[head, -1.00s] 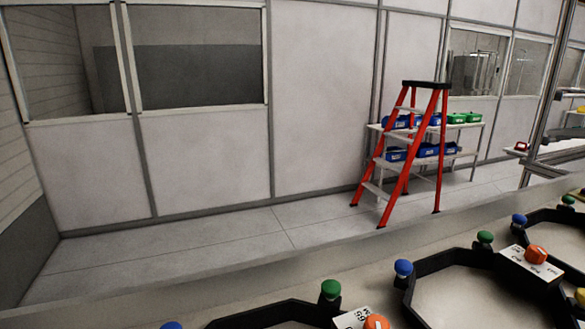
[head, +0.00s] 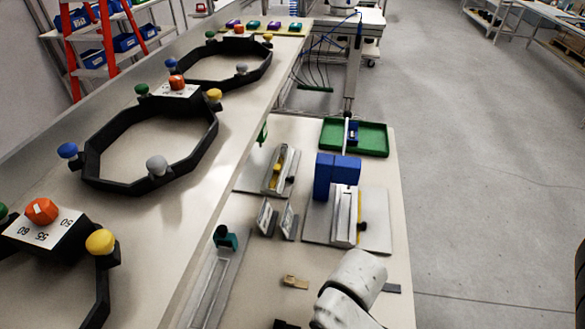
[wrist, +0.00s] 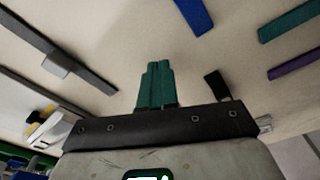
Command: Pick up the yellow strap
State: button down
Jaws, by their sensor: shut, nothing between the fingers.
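I cannot pick out a yellow strap for certain in either view. In the head view, a narrow yellow strip (head: 360,208) runs along the fixture with the blue block, and a yellow piece (head: 277,168) sits on the smaller fixture to its left; I cannot tell whether either is a strap. My gripper (wrist: 154,66) shows in the wrist view with its teal fingers together and nothing between them. It is over a pale surface with blue (wrist: 194,14), teal (wrist: 285,24) and purple (wrist: 296,64) strips ahead and to the right.
A dark bar (wrist: 58,58) lies at left in the wrist view. Black octagonal frames (head: 150,188) with coloured knobs fill the long bench. A green tray (head: 372,140) and a blue block (head: 336,177) stand on the side table. Open grey floor (head: 460,180) lies to the right.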

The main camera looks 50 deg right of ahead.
aim_at(277, 167)
jog(key=k+j+z, duration=0.2)
jog(key=z, duration=0.5)
jog(key=i+z, duration=0.1)
jog(key=i, duration=0.4)
